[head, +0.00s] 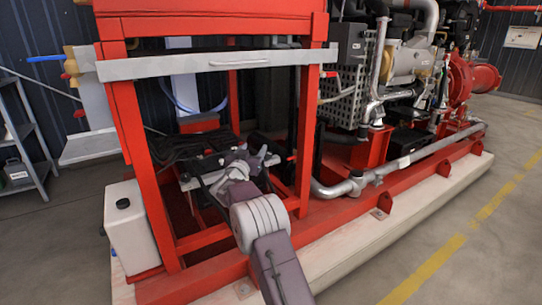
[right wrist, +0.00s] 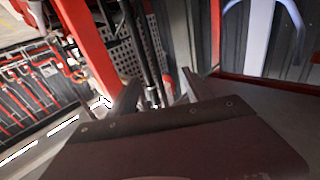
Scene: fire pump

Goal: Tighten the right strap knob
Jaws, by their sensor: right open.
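My right gripper (head: 246,162) reaches into the red frame from the front, over dark battery-like equipment (head: 190,150). It also shows in the right wrist view (right wrist: 159,92), with its two fingers apart. A light metal bar (head: 190,183) lies across the dark equipment, left of the gripper. I cannot make out the right strap knob; the gripper may hide it. In the right wrist view, a dark upright rod (right wrist: 148,55) shows beyond the gap between the fingers. I cannot tell whether the fingers touch anything. My left gripper is not in view.
Red frame posts (head: 306,130) stand on both sides of my right arm. A white tank (head: 131,226) stands at the front left. The engine (head: 405,65) and pipes fill the right. Floor (head: 440,215) is clear at front right.

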